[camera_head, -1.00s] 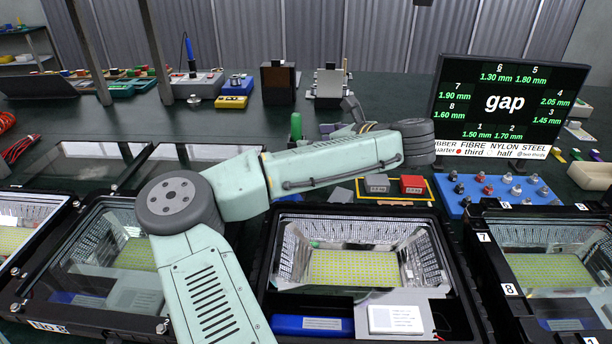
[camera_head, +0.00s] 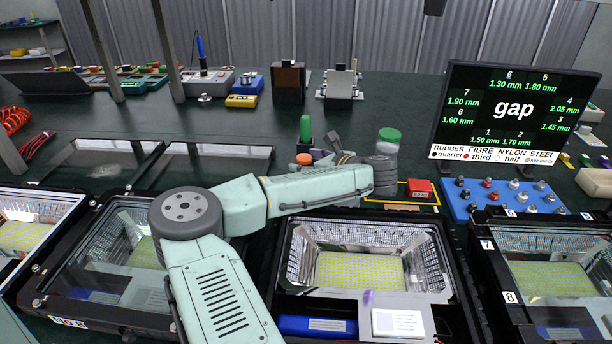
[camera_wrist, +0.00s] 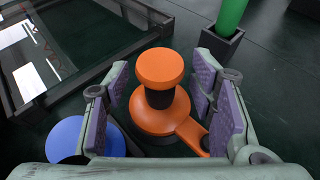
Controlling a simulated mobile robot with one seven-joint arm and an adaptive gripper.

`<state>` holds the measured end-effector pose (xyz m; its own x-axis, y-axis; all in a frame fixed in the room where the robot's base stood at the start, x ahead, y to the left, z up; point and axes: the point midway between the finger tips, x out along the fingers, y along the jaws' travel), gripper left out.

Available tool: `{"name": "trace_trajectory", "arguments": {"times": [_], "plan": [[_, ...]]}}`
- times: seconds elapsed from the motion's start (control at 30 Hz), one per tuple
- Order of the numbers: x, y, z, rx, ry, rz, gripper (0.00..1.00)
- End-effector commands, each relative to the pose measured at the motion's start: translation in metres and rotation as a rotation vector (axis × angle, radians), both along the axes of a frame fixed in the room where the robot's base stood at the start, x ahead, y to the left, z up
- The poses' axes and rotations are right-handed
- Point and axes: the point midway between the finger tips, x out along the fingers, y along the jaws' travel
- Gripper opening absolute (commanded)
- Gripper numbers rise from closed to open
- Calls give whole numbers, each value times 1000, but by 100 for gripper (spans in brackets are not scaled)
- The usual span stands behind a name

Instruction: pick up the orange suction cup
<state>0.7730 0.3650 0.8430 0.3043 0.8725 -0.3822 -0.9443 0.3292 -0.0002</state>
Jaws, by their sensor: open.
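The orange suction cup (camera_wrist: 160,112) stands upright on the dark bench in the wrist view, with a round orange top, a black neck and a wide orange base with a side lug. Its orange top also shows in the head view (camera_head: 304,159), with its lower part hidden behind my arm. My gripper (camera_wrist: 162,78) is open, with one purple-padded finger on each side of the cup. The cup stands between the fingers, and I see a gap on each side near its top. In the head view my gripper (camera_head: 338,150) is small and partly hidden by my wrist.
A green cylinder (camera_wrist: 231,14) stands in a dark square holder just beyond the cup. A blue disc (camera_wrist: 68,139) lies by the left finger. A glass-topped frame (camera_wrist: 85,45) lies to the left.

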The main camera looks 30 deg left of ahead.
Motion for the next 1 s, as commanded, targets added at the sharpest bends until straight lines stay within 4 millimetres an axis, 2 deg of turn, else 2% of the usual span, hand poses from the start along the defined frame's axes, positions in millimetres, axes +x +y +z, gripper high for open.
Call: {"name": "trace_trajectory", "arguments": {"times": [0.2, 0.9, 1.0], "plan": [[0, 1, -1, 0, 0, 0, 50], [0, 0, 0, 0, 0, 0, 4], [0, 0, 0, 0, 0, 1, 0]]}}
